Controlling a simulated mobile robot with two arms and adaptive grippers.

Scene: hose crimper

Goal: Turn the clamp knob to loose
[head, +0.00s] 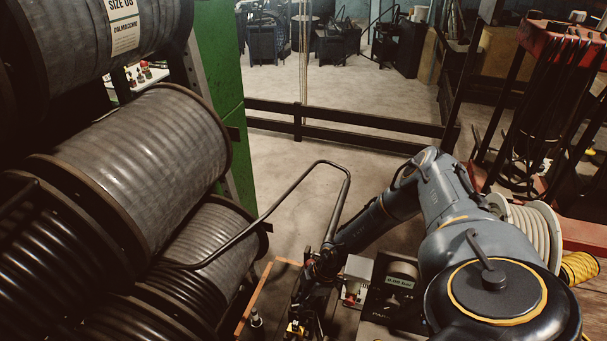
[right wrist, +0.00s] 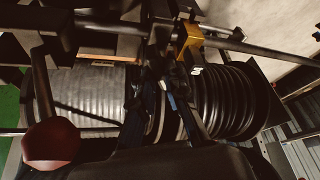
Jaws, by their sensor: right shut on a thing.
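My right gripper (head: 306,292) is low in the middle of the head view, at a dark mechanism beside a grey box. In the right wrist view its dark fingers (right wrist: 163,68) reach up to a metal rod (right wrist: 240,44) and are shut on a small dark part there, apparently the clamp knob. The fingers hide most of it, so its turn position cannot be told. A yellow block (right wrist: 190,40) sits on the rod just right of the fingertips; yellow also shows below the gripper in the head view (head: 295,328). My left gripper is not in view.
Large hose reels (head: 140,140) fill the left side. A bent metal tube (head: 290,190) arches from them towards my gripper. A lever with a dark red ball (right wrist: 50,143) stands at the wrist view's left. A grey box (head: 356,279) is right of the gripper.

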